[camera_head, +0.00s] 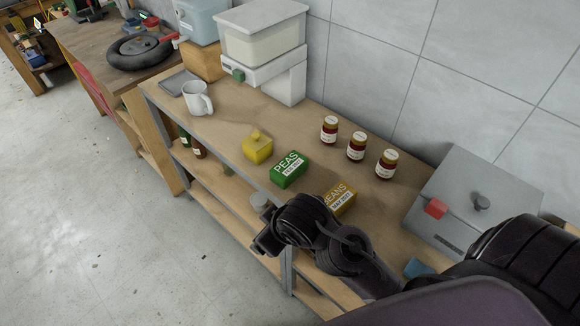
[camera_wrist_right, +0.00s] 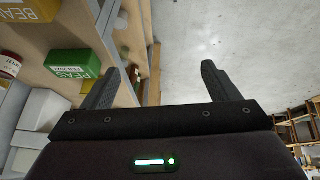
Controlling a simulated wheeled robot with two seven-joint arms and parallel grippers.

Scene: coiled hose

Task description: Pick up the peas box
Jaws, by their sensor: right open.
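The peas box (camera_head: 289,169) is a green box with a white label, standing on the wooden bench top near its front edge. It also shows at the upper left of the right wrist view (camera_wrist_right: 73,64). My right gripper (camera_head: 263,243) is in front of the bench edge, nearer the camera than the peas box and apart from it. In the right wrist view its two fingers (camera_wrist_right: 159,82) are spread wide with nothing between them. The peas box lies to the left of the left finger there. My left gripper is not in view.
A yellow beans box (camera_head: 340,199) stands right of the peas box, partly behind my arm. Several red jars (camera_head: 356,147) stand behind. A white mug (camera_head: 197,98) and a grey metal box (camera_head: 462,200) are farther off.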

